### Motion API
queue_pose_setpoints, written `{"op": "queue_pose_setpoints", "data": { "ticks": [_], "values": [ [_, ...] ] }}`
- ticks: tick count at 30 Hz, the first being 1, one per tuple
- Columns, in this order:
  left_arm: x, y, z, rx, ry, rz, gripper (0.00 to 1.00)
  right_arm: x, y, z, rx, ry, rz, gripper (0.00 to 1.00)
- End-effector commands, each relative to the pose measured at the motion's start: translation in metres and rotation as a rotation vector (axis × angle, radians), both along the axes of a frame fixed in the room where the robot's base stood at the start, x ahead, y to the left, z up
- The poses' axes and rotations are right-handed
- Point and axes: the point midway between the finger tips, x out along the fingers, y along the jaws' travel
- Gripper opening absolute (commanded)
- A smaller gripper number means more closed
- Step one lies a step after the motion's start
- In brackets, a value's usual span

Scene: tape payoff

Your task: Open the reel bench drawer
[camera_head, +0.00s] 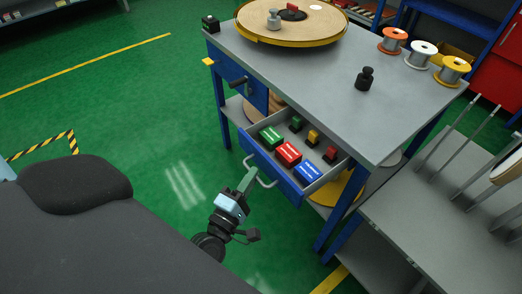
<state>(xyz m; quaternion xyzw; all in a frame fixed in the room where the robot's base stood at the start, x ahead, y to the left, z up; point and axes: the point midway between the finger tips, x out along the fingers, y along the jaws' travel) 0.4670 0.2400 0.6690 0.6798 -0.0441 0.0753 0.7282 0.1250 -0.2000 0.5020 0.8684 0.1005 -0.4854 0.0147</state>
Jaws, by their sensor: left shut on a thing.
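The reel bench (330,85) has a grey top and blue legs. Its drawer (267,175), with a blue front and grey inside, stands pulled out toward me. In it lie green, red and blue labelled boxes, with smaller green, yellow and red items behind them. A pale bar handle (266,183) is on the drawer front. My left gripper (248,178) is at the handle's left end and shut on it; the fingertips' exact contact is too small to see. My right gripper is not in view.
A large yellow-rimmed reel (291,22) lies on the bench top. A black weight (365,78) and orange, white and yellow spools (422,54) also stand there. A grey rack with upright rods (440,200) is at right.

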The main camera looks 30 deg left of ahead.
Motion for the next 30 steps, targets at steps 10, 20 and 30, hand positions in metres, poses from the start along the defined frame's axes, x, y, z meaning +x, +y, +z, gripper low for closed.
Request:
{"op": "queue_pose_setpoints", "data": {
  "ticks": [10,20,30],
  "values": [
    [-0.0038,0.0010,-0.0004,-0.001,0.001,0.000,0.00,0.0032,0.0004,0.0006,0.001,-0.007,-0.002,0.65],
    [-0.0036,0.0010,-0.0003,-0.001,0.000,0.000,0.31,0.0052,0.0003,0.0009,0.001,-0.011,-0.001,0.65],
    [-0.0122,0.0006,-0.0027,0.001,0.003,0.000,0.31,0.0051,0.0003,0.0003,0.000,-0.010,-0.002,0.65]
  ]
}}
